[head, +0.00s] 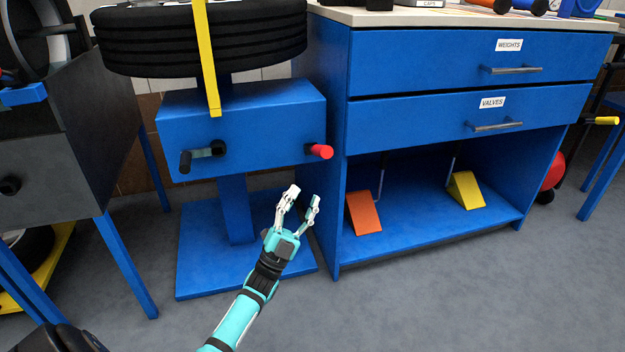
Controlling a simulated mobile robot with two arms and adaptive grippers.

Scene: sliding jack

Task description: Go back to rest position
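My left gripper (303,196) is in the middle of the head view, at the end of my teal arm, which comes up from the bottom edge. Its two fingers are apart with nothing between them, so it is open and empty. It points up and away from me, in front of the blue tire machine (240,130) and left of the blue workbench (337,150) in the picture. The red-ended knob (321,151) on the machine shows just above the fingertips, with no visible contact. My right gripper is not in view.
The workbench has two shut drawers, WEIGHTS (450,62) and VALVES (450,118). An orange wedge (364,212) and a yellow wedge (466,190) sit on its lower shelf. A tire (205,40) lies on the machine. A dark machine (60,150) stands left. The grey floor (430,295) in front is clear.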

